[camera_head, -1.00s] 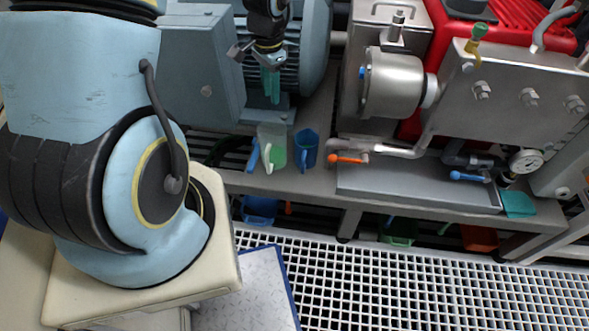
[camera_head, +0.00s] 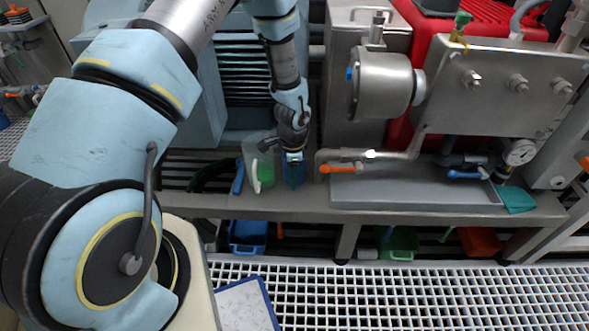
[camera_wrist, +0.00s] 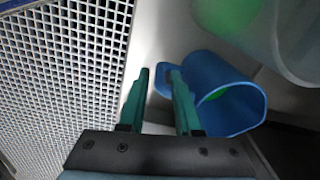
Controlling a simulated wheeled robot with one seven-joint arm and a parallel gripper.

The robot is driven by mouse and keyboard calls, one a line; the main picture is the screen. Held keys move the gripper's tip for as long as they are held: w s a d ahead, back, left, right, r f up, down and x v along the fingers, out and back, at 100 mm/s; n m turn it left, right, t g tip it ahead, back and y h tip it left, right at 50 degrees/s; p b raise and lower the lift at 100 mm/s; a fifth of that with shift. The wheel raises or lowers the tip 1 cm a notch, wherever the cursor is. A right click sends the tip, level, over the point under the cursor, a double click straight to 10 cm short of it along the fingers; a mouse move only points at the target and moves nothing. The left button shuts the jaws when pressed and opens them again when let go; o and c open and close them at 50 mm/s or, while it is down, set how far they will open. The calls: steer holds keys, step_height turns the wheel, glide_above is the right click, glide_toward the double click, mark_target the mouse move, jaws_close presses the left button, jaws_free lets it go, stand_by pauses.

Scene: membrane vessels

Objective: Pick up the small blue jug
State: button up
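The small blue jug (camera_head: 294,176) stands on the grey bench ledge, directly below my gripper (camera_head: 293,157), which partly covers it in the head view. In the wrist view the blue jug (camera_wrist: 228,100) lies right of my gripper (camera_wrist: 159,76), with its open mouth facing the camera. The two teal fingers are apart. The jug's handle (camera_wrist: 163,80) shows at the gap between the fingertips, close to the right finger. I cannot tell whether a finger touches it.
A larger clear jug with green inside (camera_head: 260,172) stands close left of the blue jug and shows at the wrist view's upper right (camera_wrist: 285,35). An orange-handled valve (camera_head: 340,169) is close on the right. A white floor grating (camera_head: 400,295) lies below the ledge.

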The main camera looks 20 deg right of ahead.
step_height(320, 180, down, 5)
steer(key=shift+r, duration=0.1)
steer(key=shift+d, duration=0.1)
jaws_close()
stand_by(1.4)
